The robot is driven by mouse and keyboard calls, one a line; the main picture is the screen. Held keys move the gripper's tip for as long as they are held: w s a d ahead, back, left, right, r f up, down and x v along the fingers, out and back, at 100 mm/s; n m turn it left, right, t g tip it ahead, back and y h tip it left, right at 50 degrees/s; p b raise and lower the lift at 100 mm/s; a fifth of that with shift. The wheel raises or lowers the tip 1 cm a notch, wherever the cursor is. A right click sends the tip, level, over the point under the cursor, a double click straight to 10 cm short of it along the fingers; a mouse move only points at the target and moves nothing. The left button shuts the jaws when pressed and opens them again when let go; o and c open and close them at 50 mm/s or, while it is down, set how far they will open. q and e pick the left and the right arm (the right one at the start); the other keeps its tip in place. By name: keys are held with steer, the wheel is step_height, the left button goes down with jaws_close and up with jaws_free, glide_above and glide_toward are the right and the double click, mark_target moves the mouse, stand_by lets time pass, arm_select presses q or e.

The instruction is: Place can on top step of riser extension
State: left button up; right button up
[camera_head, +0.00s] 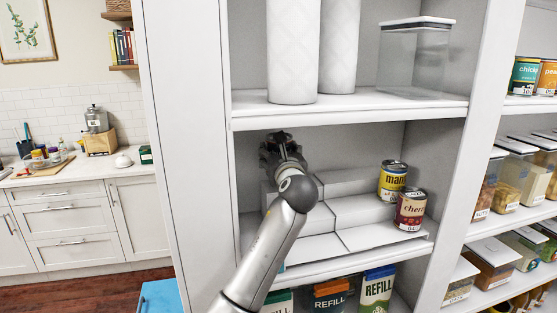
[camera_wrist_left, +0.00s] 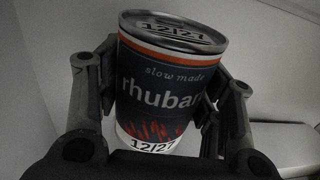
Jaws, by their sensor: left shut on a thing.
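A dark rhubarb can (camera_wrist_left: 155,85) with an orange band and silver lid fills the middle of the left wrist view. My left gripper (camera_head: 282,150) is shut on it, one finger on each side. In the head view the gripper is inside the middle shelf bay, at the back left, above the riser's left part; it hides the can there. The white stepped riser (camera_head: 360,212) stands on this shelf. Its left section (camera_head: 318,222) is partly hidden by my arm. I cannot tell whether the can touches a step. My right gripper is not in view.
A yellow mango can (camera_head: 392,181) and a dark red cherry can (camera_head: 410,209) stand on the riser's right end, on different steps. The shelf above (camera_head: 350,112) holds white rolls and a clear container (camera_head: 415,58). Refill packs (camera_head: 331,297) stand below. The middle steps are clear.

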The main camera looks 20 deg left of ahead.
arm_select(q)
steer(key=shift+w+a+r, duration=0.15)
steer(key=shift+w, duration=0.1)
steer(key=shift+w+f, duration=0.1)
steer(key=shift+f, duration=0.15)
step_height(320, 180, down, 2)
steer(key=shift+f+p, duration=0.1)
steer(key=shift+p, duration=0.65)
steer(key=shift+f, duration=0.5)
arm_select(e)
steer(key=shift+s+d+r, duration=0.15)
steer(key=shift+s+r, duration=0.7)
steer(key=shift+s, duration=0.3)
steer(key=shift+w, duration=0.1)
arm_select(q)
steer(key=o, duration=1)
steer(key=shift+f, duration=0.2)
steer(key=shift+c, duration=0.2)
steer(key=o, duration=0.4)
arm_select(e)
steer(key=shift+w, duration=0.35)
